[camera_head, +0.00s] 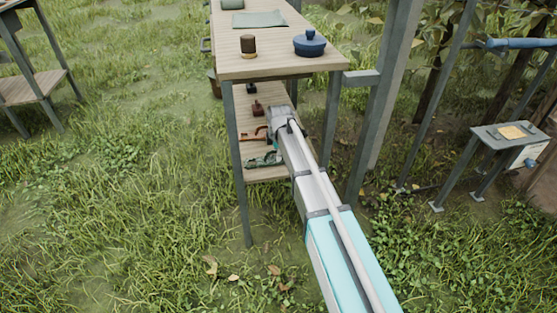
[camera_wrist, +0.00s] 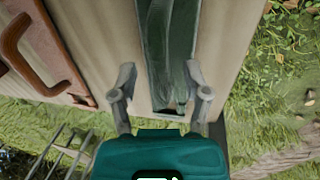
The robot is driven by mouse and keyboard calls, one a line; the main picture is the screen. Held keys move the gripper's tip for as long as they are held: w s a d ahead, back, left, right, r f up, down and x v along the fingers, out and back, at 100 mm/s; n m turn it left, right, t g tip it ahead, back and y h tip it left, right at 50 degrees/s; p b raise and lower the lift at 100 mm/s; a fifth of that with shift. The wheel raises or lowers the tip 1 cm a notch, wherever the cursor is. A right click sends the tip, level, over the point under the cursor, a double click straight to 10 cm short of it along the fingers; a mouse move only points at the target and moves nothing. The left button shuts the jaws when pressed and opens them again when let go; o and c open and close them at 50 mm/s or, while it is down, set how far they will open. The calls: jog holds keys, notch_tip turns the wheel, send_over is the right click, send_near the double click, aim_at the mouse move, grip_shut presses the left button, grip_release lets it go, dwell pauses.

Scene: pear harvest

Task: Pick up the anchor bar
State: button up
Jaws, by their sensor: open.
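A long dark green piece (camera_wrist: 170,45) lies on the wooden lower shelf in the wrist view. It may be the anchor bar, but I cannot tell for sure. My gripper (camera_wrist: 158,82) is open, with one finger on each side of the near end of this piece. I cannot tell whether the fingers touch it. In the head view a green item (camera_head: 262,159) lies near the front of the lower shelf, beside my arm. My gripper's fingers are hard to make out in that view.
A reddish-brown handled tool (camera_wrist: 30,50) lies left of the green piece. The lower shelf (camera_head: 262,174) sits under a tabletop (camera_head: 285,65) on grey legs. A dark red-brown item (camera_head: 257,108) stands farther back. A blue lidded pot (camera_head: 310,44) and a brown jar (camera_head: 248,44) stand above.

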jog(key=shift+c, duration=0.3)
grip_shut()
jog(key=shift+r, duration=0.2)
dwell(0.4)
notch_tip(320, 180, up, 10)
jog(key=p, duration=1)
jog(key=shift+f, duration=0.2)
